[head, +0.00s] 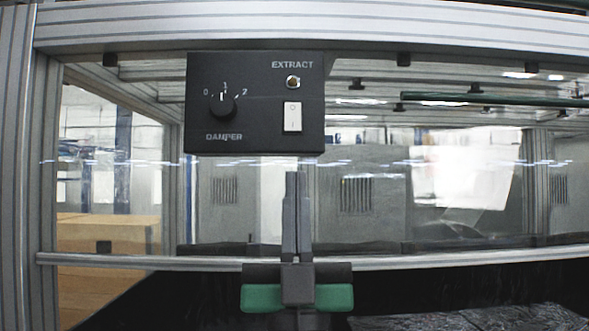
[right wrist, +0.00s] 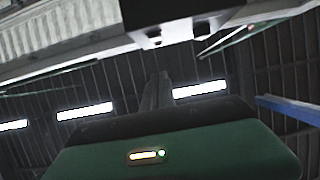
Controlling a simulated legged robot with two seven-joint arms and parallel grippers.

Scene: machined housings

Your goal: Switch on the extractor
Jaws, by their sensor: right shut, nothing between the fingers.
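A black control box (head: 255,130) hangs from the frame's top rail in the head view. Its right side, labelled EXTRACT, has a small round lamp or metal fitting (head: 293,82) above a white rocker switch (head: 292,117), marked O at the top and I at the bottom. Which way the rocker is tilted is too small to tell. My right gripper (head: 298,178) points up, its fingers shut and empty, the tips just below the box and under the switch in the picture. The right wrist view shows its fingers (right wrist: 158,85) and the box's dark underside (right wrist: 170,22). My left gripper is not in view.
A black damper knob (head: 222,104) with marks 0, 1 and 2 sits on the box's left side. A clear panel in an aluminium frame (head: 20,150) lies behind. A horizontal rail (head: 450,257) crosses below. A green bar (head: 495,101) shows at the upper right.

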